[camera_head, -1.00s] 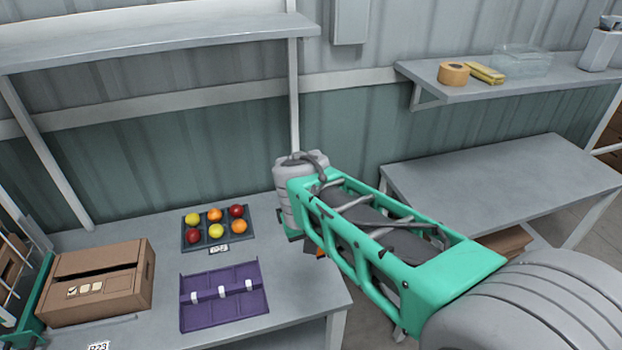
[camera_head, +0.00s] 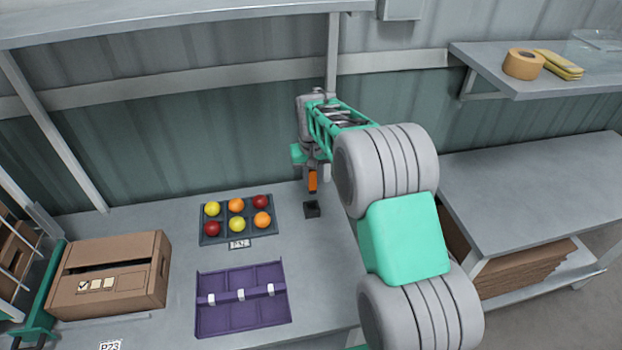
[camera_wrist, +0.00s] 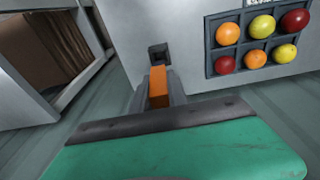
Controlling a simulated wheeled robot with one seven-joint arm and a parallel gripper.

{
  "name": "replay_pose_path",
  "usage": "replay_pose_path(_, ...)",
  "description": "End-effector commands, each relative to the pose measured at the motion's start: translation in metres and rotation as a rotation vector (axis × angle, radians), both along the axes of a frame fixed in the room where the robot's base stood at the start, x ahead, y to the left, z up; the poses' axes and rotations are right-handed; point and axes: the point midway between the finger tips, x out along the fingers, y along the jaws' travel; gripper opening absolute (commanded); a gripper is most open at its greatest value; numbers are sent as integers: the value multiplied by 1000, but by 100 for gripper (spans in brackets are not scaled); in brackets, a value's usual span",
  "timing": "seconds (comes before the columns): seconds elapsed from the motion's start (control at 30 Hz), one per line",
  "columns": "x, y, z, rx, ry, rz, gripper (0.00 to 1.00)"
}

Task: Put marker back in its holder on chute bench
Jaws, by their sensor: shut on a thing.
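My gripper (camera_head: 313,178) is shut on the orange marker (camera_head: 312,182) and holds it above the back right part of the chute bench (camera_head: 180,248). The holder (camera_head: 312,209), a small dark block with a square opening, stands on the bench just below the marker. In the wrist view, the marker (camera_wrist: 158,84) sits between the fingers, and the holder (camera_wrist: 158,54) appears just beyond its end with its opening showing. The marker looks apart from the holder.
A purple divided tray (camera_head: 243,318) and a cardboard box (camera_head: 110,278) are farther front and left. A grey side table (camera_head: 545,185) stands right, with a wall shelf (camera_head: 490,60) above.

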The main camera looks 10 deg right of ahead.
Motion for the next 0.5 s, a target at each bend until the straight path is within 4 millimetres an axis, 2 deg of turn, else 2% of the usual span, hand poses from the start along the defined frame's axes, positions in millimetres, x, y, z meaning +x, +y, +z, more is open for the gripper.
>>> replay_pose_path(0.03,10,-2,-12,9,6,2,0)
replay_pose_path(0.13,19,-4,-22,20,9,5,0)
replay_pose_path(0.33,20,-2,-32,22,10,9,0)
replay_pose_path(0.5,20,-2,-50,21,11,10,0)
